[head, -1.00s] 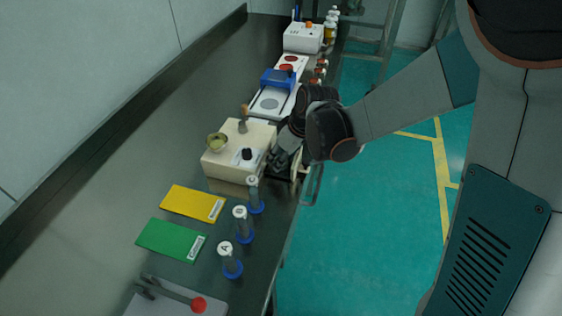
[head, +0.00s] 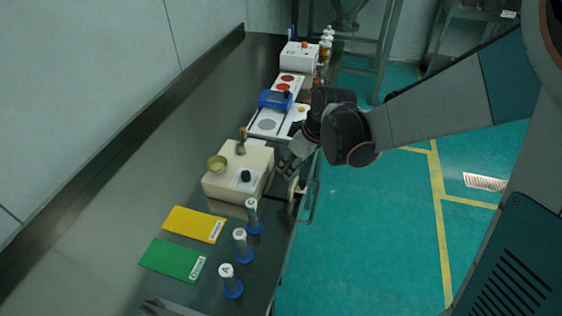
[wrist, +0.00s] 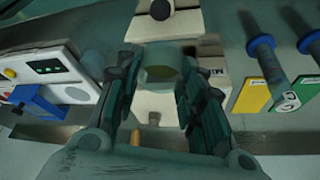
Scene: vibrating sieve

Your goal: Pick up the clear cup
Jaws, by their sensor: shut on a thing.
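My gripper (wrist: 158,95) is shut on the clear cup (wrist: 161,64), a pale, see-through, greenish cup between its two dark fingers in the wrist view. In the head view my gripper (head: 284,165) is beside the right side of a beige box (head: 222,184), at the bench's right edge. The cup cannot be made out there; the gripper and arm hide that spot.
The box carries a greenish bowl (head: 217,163), a black knob (head: 246,176) and a brush (head: 241,147). Several blue-based cylinders (head: 241,247), a yellow card (head: 192,224) and a green card (head: 172,259) lie nearer. A blue-and-white device (head: 270,121) stands beyond. Floor is open right.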

